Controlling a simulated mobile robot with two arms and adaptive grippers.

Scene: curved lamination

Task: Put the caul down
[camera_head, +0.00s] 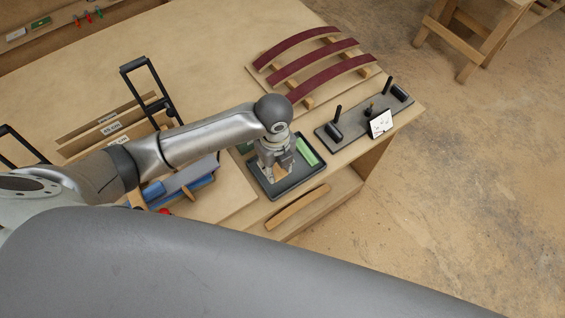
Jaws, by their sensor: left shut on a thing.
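My left gripper (277,174) points down over a dark tray (274,196) near the table's right corner. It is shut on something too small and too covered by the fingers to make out. A pale green block (306,149) lies in the tray to the right of the fingers. My right gripper is not in view.
Several dark red curved strips (316,61) lie on wooden bearers at the back. A dark board (322,137) with upright pegs and a white card (381,124) stands right of the tray. Black-framed clamps (147,80) stand at the left. Bare tabletop (200,50) lies behind.

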